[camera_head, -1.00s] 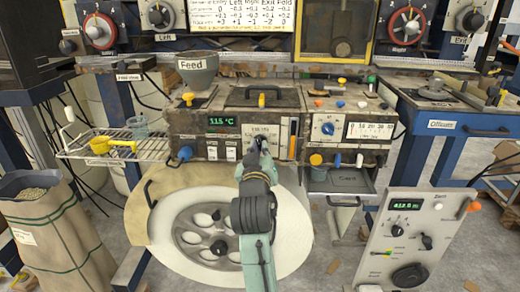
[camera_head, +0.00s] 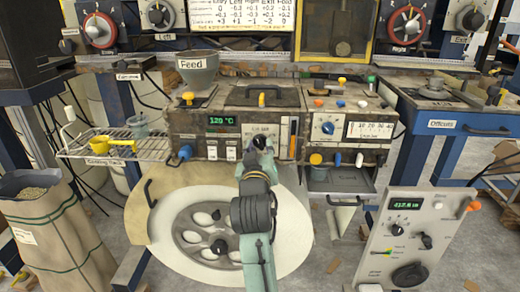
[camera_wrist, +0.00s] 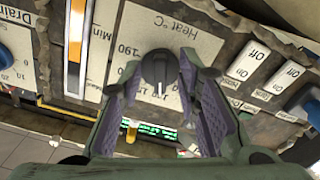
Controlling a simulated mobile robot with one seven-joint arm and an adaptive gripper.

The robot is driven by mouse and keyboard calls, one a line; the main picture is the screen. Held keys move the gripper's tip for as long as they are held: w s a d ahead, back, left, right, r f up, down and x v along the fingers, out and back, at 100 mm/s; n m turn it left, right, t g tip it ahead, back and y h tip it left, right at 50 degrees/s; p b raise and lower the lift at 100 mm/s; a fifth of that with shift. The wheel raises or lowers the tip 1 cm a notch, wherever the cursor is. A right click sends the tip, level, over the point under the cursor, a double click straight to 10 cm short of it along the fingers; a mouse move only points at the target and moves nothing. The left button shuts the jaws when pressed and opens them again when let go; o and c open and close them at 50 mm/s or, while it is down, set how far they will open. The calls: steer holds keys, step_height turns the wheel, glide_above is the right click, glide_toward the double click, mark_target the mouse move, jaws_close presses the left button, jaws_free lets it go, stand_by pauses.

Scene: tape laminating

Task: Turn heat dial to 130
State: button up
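The heat dial is a black round knob (camera_wrist: 159,70) on a pale plate marked "Heat °C", upside down in the wrist view, with its white pointer line toward the bottom of the picture. In the head view the dial (camera_head: 260,142) is on the front of the middle machine, partly hidden by my arm. My gripper (camera_wrist: 160,75) has one finger on each side of the knob, and the pads look closed on it. The green display (camera_head: 222,120) left of the dial appears to read 120 °C.
White switches (camera_wrist: 248,61) and an orange-striped vertical gauge (camera_wrist: 76,45) flank the dial. A large pale reel (camera_head: 297,235) lies below the machine around my arm. A panel with a green readout (camera_head: 405,204) stands at right.

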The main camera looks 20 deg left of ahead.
steer(key=v, duration=0.7)
steer(key=shift+s, duration=0.25)
